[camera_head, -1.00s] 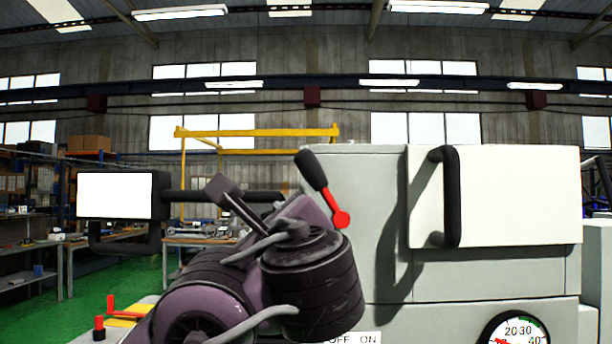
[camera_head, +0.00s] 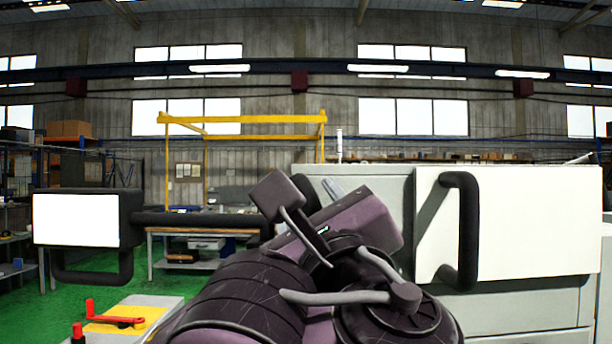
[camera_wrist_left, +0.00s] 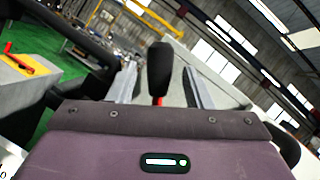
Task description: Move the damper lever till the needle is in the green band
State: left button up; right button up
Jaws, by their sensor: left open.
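The damper lever's black handle (camera_wrist_left: 159,68) stands upright in the left wrist view, with a bit of its red lower part (camera_wrist_left: 158,101) below. The open fingers of my left gripper (camera_wrist_left: 160,82) stand to either side of it, with gaps visible on both sides. How far the fingers reach along the handle is hard to tell. The gauge with the needle and green band is not in view. My right gripper is not in view.
The grey machine (camera_head: 440,185) fills the right, with a white door (camera_head: 540,220) and black bar handle (camera_head: 466,230). A black arm with a white screen (camera_head: 76,220) stands at left. A red-handled part (camera_head: 110,318) sits on a yellow plate at lower left.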

pick_arm(q)
jog(key=shift+w+a+r, duration=0.2)
jog(key=shift+w+r, duration=0.05)
jog(key=shift+w, duration=0.4)
jog(key=shift+w, duration=0.1)
grip_shut()
